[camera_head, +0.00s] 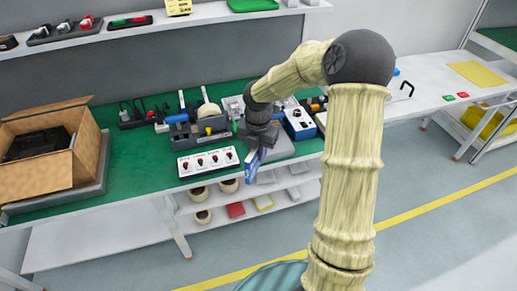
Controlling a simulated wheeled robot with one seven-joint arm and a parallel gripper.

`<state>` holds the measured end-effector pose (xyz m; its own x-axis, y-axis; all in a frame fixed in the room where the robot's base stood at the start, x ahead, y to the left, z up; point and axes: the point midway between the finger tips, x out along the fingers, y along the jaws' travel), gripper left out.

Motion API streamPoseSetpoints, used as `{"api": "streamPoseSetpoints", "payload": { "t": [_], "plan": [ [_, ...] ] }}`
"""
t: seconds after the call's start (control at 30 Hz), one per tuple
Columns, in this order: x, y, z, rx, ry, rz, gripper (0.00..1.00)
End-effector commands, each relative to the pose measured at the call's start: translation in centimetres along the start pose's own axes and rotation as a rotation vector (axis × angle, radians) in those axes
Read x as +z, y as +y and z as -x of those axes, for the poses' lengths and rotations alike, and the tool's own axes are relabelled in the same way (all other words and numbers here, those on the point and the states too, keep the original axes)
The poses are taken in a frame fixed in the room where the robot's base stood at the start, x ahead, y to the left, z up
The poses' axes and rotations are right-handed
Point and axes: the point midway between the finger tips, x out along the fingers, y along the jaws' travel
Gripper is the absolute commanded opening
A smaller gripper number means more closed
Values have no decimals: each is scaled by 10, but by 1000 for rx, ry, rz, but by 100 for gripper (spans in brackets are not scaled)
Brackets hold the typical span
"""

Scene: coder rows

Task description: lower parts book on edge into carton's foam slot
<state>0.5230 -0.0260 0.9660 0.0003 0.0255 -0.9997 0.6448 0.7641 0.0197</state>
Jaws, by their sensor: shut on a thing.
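My gripper (259,148) hangs above the front edge of the green bench top, right of the picture's middle line. It is shut on the parts book (251,168), a blue and white book held on edge, a little tilted. My gripper's fingers are small and partly hidden. An open cardboard carton (35,178) stands on a grey platform at the left end of the bench, well to the left of the book. Dark foam (35,143) shows inside it. The slot itself cannot be made out.
A white panel with several dark knobs (208,161) lies between carton and book. Behind it stand a tape dispenser (198,127) and tools. A blue-faced box (299,123) is right of my gripper. The green bench top (140,160) is bare beside the carton.

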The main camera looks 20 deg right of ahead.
Motion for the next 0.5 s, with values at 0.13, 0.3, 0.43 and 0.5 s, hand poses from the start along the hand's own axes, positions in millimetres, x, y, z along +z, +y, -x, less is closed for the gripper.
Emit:
{"api": "streamPoseSetpoints", "payload": {
  "t": [0.13,0.3,0.43,0.5],
  "plan": [
    [0,4,-13,2,5,-178,0],
    [1,9,-31,3,9,-452,0],
    [1,12,-46,3,11,-679,0],
    [1,14,-54,2,12,-802,0]
  ]
}}
